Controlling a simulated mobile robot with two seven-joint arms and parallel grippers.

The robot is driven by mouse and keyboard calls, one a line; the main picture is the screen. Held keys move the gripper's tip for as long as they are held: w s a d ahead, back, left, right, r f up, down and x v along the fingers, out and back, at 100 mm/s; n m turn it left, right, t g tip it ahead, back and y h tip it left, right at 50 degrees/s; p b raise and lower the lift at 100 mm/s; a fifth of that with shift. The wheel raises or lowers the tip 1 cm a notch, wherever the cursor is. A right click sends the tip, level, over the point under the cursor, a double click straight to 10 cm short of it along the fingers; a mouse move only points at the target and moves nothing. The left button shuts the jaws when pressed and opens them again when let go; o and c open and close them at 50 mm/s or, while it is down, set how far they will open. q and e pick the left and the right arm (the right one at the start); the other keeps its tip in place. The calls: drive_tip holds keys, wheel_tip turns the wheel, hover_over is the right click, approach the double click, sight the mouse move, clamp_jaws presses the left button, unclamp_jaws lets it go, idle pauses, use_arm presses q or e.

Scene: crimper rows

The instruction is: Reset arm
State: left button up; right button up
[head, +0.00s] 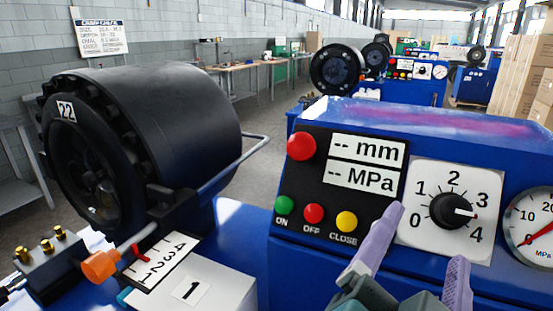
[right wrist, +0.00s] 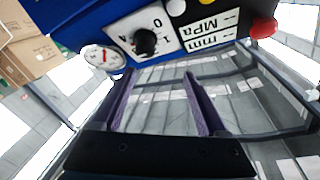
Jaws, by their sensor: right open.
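My right gripper (head: 416,262) is open, with its two purple fingers apart and nothing between them. It is in front of the blue control panel (head: 330,275), low at the right in the head view. In the right wrist view its fingers (right wrist: 165,95) point toward the panel, and the floor shows between them. The black dial (head: 453,210) has its red mark between 3 and 4; it also shows in the right wrist view (right wrist: 144,41). Both displays (head: 366,165) read dashes. My left gripper is in neither view.
A large black crimper head (head: 150,140) marked 22 stands at the left. An orange-tipped lever (head: 102,265) is by a numbered scale (head: 160,262). A pressure gauge (head: 533,228) is at the right edge. Cardboard boxes (head: 521,75) stand behind at the right.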

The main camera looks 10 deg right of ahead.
drive_tip(key=w+a+r+n+t+y, duration=0.4)
drive_tip(key=a+r+n+t+y, duration=0.25)
drive_tip(key=y, duration=0.25)
drive_tip(key=s+a+f+n+g+y, duration=0.25)
drive_tip(key=a+n+y, duration=0.35)
drive_tip(key=n+y, duration=0.35)
drive_tip(key=s+d+f+n+g, duration=0.1)
drive_tip(key=s+d+f+g, duration=0.15)
drive_tip(key=f+g, duration=0.2)
drive_tip(key=s+d+f+n+g, duration=0.1)
drive_tip(key=s+d+f+g, duration=0.1)
drive_tip(key=s+f+g, duration=0.3)
drive_tip(key=s+d+f+m+g+h, duration=0.1)
drive_tip(key=s+d+f+g+h, duration=0.15)
drive_tip(key=d, duration=0.25)
drive_tip(key=s+d+f+m+g+h, duration=0.1)
drive_tip(key=s+d+f+h, duration=0.15)
drive_tip(key=s+d, duration=0.2)
wheel_tip(320, 180, up, 31)
drive_tip(key=s+d+h+p, duration=0.1)
drive_tip(key=p, duration=2.9)
drive_tip(key=shift+d+f+p, duration=0.2)
drive_tip(key=shift+d+p, duration=0.1)
drive_tip(key=shift+d, duration=0.05)
